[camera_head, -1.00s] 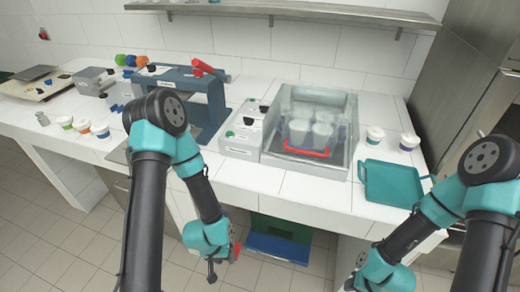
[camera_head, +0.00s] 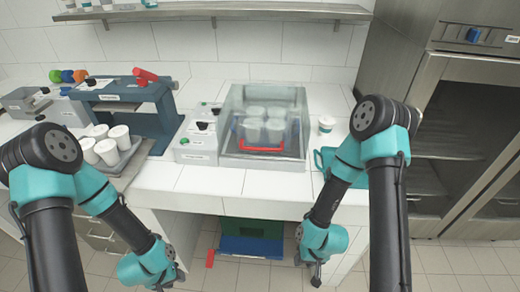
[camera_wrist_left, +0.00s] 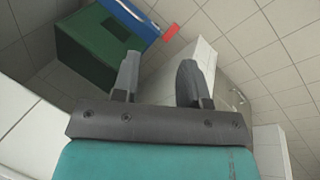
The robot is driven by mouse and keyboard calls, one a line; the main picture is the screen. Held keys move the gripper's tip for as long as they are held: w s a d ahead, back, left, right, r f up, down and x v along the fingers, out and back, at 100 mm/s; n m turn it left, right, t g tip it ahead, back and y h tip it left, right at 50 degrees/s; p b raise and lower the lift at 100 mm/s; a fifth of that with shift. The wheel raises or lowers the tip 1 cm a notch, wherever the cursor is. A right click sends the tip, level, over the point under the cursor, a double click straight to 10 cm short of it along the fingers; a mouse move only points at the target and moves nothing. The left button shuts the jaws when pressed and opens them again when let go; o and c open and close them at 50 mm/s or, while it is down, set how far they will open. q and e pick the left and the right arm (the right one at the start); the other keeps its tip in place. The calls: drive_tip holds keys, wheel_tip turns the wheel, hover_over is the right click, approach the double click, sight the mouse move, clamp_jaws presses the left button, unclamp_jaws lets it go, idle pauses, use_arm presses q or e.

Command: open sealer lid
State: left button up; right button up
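The clear-walled box (camera_head: 232,110), which I take to be the sealer, stands on the white counter. Its transparent lid looks shut, with a red handle (camera_head: 262,148) along the front. Several white cups (camera_head: 274,130) show inside through the clear cover. My left gripper (camera_head: 168,284) hangs low in front of the counter, well away from the handle; in the left wrist view its fingers (camera_wrist_left: 160,62) are apart with nothing between them. My right gripper (camera_head: 316,278) also hangs low in front of the counter; its fingers are too small to read.
A blue-grey press (camera_head: 160,117) with a red lever stands left of the box. A tray (camera_head: 137,152) with several white cups lies before it. Small control boxes (camera_head: 196,152) adjoin the box. A teal tray (camera_head: 322,159) is at right, partly behind my right arm. A shelf (camera_head: 230,11) runs above.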

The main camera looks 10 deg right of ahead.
sight(260, 150)
use_arm(q)
drive_tip(key=w+d+r+n+t, duration=0.3)
drive_tip(key=w+d+r+t, duration=0.1)
drive_tip(key=w+d+r, duration=0.4)
drive_tip(key=w+d+r+n+t+h, duration=0.2)
drive_tip(key=d+r, duration=0.5)
drive_tip(key=r, duration=0.5)
drive_tip(key=w+d+r+n+t+h, duration=0.2)
drive_tip(key=d+r+n+t+h, duration=0.2)
drive_tip(key=d+r, duration=0.4)
wheel_tip(260, 150, up, 5)
drive_tip(key=shift+w+d+r+t, duration=0.1)
drive_tip(key=shift+w+d+t, duration=0.2)
drive_tip(key=shift+t, duration=0.4)
drive_tip(key=shift+w+a, duration=0.1)
drive_tip(key=shift+w, duration=0.05)
drive_tip(key=x, duration=1.7)
drive_tip(key=shift+c, duration=0.2)
clamp_jaws()
